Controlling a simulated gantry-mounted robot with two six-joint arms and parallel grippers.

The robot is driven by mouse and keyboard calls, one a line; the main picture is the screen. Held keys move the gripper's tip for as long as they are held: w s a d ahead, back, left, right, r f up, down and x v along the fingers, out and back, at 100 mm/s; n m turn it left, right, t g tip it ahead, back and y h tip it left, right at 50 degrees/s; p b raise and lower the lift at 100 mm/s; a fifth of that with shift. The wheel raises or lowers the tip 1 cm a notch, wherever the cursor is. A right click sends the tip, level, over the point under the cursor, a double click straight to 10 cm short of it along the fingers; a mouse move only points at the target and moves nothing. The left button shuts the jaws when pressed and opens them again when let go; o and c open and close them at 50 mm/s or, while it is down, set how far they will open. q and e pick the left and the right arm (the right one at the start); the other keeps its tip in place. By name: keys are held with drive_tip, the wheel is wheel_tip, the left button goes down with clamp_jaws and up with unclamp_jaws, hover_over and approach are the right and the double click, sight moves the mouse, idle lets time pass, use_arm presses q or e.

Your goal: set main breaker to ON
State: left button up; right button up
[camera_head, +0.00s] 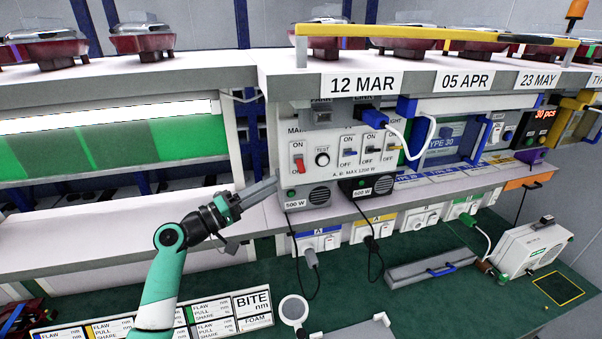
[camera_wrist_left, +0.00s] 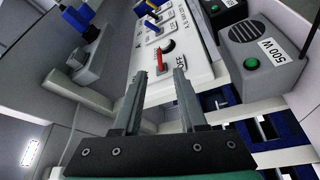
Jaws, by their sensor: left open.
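The main breaker is a red lever (camera_head: 299,165) on the left end of the white panel (camera_head: 326,164), below an ON label; it sits in the lower part of its slot. In the left wrist view, the red lever (camera_wrist_left: 160,59) shows beyond the gap between my fingertips, beside an OFF label. My left gripper (camera_head: 262,190) is in front of the panel, below and left of the lever in the head view. Its fingers (camera_wrist_left: 160,73) are open, with nothing held. Contact with the lever cannot be seen. My right gripper is not in view.
Two 500 W boxes (camera_head: 306,196) with green buttons stand below the panel. A light shelf (camera_head: 120,222) extends left.

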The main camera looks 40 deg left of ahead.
sight(301, 168)
use_arm(q)
drive_tip(key=x, duration=1)
drive_tip(key=shift+w+b, duration=0.2)
drive_tip(key=shift+b, duration=0.1)
clamp_jaws()
